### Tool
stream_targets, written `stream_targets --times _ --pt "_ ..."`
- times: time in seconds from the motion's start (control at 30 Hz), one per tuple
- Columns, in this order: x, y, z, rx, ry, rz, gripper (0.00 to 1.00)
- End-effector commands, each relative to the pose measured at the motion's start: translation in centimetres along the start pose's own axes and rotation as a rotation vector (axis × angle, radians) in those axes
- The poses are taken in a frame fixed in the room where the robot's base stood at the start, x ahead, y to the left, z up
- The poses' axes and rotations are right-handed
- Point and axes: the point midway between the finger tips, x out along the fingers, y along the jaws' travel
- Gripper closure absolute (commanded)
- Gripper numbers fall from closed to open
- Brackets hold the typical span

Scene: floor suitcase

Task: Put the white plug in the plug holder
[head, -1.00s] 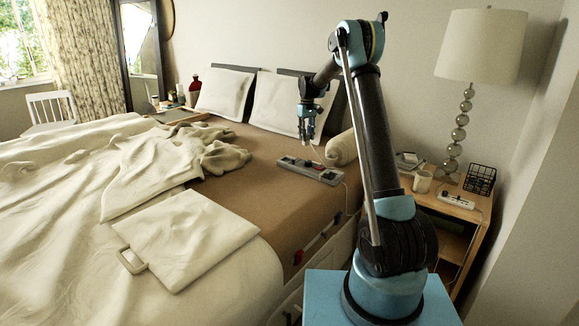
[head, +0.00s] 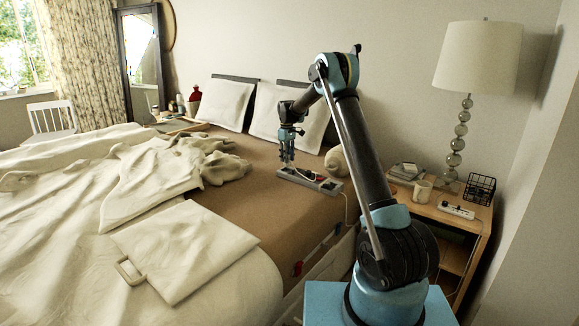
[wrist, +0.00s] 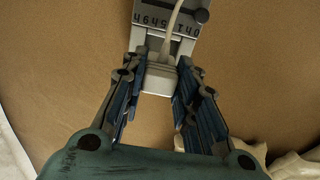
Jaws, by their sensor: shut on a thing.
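The white plug (wrist: 160,78) sits between the two fingers of my gripper (wrist: 161,62) in the wrist view, with its white cable running up out of the picture. My gripper is shut on it and points down. The grey plug holder (wrist: 192,38), a long strip with dark printed characters, shows just beyond and partly under the plug. In the head view my gripper (head: 287,159) is low at the left end of the plug holder (head: 312,183), which lies on the brown bed cover. I cannot tell whether the plug touches the holder or is seated in it.
Pillows (head: 290,118) stand behind my gripper. At right, a nightstand (head: 440,212) holds a mug (head: 422,190), a power strip (head: 456,209) and a lamp (head: 477,57).

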Motion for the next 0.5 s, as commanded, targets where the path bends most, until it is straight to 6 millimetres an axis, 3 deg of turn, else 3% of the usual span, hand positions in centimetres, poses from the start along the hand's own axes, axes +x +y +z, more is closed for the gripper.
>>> stream_targets --times 0.3,0.5 --pt "3.4 0.0 0.0 0.0 0.0 0.0 0.96" --pt "3.7 0.0 0.0 0.0 0.0 0.0 0.96"
